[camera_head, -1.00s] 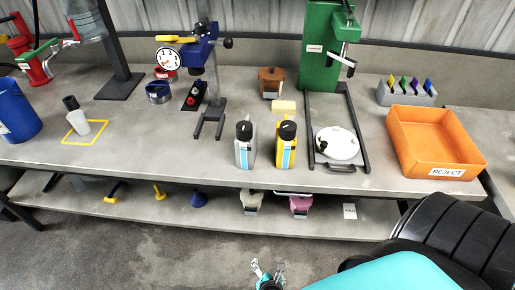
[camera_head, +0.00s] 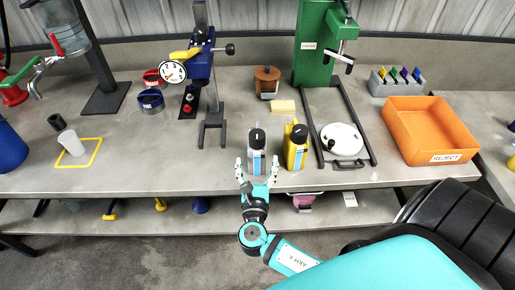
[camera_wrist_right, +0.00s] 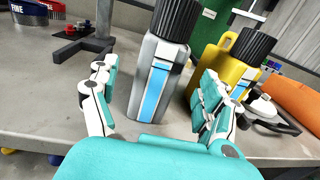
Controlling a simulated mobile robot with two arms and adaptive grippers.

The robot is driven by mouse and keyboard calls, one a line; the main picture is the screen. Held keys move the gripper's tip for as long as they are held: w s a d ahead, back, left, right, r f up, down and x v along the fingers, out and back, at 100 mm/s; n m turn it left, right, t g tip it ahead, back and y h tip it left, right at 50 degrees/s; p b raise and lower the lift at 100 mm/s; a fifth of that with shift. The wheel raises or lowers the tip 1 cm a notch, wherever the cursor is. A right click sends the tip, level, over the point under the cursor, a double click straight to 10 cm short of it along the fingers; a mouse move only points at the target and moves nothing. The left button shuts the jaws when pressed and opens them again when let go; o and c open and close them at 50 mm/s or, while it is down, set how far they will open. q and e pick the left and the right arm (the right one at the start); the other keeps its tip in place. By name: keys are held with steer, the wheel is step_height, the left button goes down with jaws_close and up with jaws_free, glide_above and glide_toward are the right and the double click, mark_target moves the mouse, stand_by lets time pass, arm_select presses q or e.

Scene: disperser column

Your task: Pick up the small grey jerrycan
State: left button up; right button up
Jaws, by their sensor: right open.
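The small grey jerrycan (camera_head: 256,154) has a black cap and a blue and white label. It stands upright near the bench's front edge. My right gripper (camera_head: 257,167) is open at its near side, with one finger toward each side. In the right wrist view the grey jerrycan (camera_wrist_right: 160,78) stands between the open fingers of the right gripper (camera_wrist_right: 155,100), with visible gaps and no clear contact. The right finger is between it and the yellow jerrycan (camera_wrist_right: 215,65). My left gripper is not in view.
The yellow jerrycan (camera_head: 296,154) stands close on the right. A round white lid-like item (camera_head: 342,142) sits within the green press's base frame. A blue stand (camera_head: 212,130) is behind to the left. An orange reject bin (camera_head: 430,132) is farther right.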

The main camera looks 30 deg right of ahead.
steer(key=shift+w+d, duration=0.35)
steer(key=shift+w, duration=0.25)
steer(key=shift+w+d, duration=0.3)
steer(key=shift+w, duration=0.05)
steer(key=p+x, duration=0.1)
steer(key=x, duration=0.3)
steer(key=shift+w+d+p, duration=0.1)
steer(key=shift+w+p, duration=0.15)
steer(key=shift+p, duration=0.05)
steer(key=shift+w+d, duration=0.2)
steer(key=shift+w, duration=0.05)
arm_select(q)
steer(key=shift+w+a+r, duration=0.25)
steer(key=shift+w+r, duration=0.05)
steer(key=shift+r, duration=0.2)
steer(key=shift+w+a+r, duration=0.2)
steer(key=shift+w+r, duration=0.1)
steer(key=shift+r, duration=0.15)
arm_select(e)
steer(key=shift+s, duration=0.1)
steer(key=shift+c, duration=0.3)
steer(key=shift+c, duration=1.2)
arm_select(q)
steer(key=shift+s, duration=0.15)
arm_select(e)
jaws_close()
